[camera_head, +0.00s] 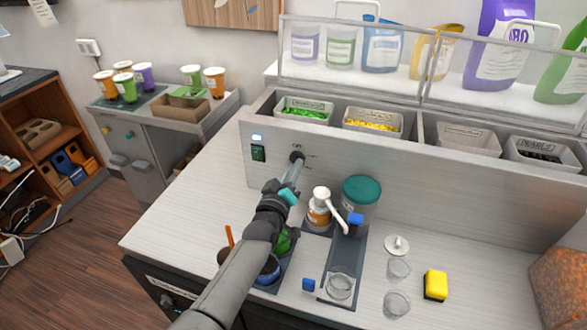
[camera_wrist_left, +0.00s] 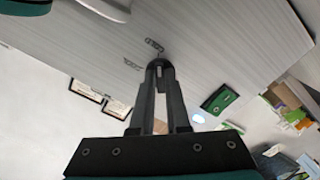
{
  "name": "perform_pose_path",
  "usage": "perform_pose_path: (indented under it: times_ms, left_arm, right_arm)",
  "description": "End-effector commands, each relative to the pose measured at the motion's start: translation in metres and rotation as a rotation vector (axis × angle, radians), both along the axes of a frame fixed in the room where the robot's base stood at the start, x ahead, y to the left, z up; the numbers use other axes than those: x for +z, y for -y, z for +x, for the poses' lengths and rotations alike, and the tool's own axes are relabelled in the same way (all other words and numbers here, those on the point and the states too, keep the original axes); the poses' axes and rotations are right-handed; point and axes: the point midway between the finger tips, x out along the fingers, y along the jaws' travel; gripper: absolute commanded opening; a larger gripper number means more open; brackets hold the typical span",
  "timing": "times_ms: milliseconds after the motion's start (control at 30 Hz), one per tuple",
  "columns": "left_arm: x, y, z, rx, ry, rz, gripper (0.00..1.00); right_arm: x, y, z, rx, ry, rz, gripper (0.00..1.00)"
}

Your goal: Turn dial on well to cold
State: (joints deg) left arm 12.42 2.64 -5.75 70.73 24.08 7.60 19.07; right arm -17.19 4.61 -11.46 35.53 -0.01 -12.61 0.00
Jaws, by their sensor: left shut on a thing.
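The well's dial (camera_head: 297,156) is a small dark knob on the grey front panel (camera_head: 350,160) of the well, with small labels beside it. It also shows in the left wrist view (camera_wrist_left: 159,64). My left gripper (camera_head: 296,166) reaches up to the panel, and its two fingers are closed on the dial. In the left wrist view my fingertips (camera_wrist_left: 160,70) meet at the knob and hide part of it. My right gripper is not in view.
A green switch (camera_head: 258,153) sits left of the dial. A yellow sponge (camera_head: 435,284) and clear cups lie right. The counter's left part is clear.

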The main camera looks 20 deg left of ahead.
Motion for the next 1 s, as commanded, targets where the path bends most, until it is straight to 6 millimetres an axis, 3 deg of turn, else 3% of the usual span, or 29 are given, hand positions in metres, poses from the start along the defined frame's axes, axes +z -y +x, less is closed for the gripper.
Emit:
perform_pose_path:
  times_ms: [33, 67, 300, 667, 1000]
  left_arm:
    - [-0.001, 0.0, 0.0, 0.0, -0.001, 0.004, 0.0]
    - [-0.001, 0.0, 0.0, 0.0, -0.001, 0.004, 0.16]
    - [0.0, 0.0, 0.0, 0.001, -0.001, 0.002, 0.43]
    - [0.0, 0.0, -0.004, 0.0, 0.0, 0.0, 0.44]
    - [-0.001, -0.002, -0.049, 0.0, -0.002, 0.0, 0.44]
  right_arm:
    - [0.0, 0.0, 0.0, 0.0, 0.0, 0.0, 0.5]
    - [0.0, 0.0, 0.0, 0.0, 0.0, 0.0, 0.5]
    - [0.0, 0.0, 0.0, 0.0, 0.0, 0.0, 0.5]
    - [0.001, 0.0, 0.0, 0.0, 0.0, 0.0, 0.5]
    - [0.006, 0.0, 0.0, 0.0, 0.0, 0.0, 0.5]
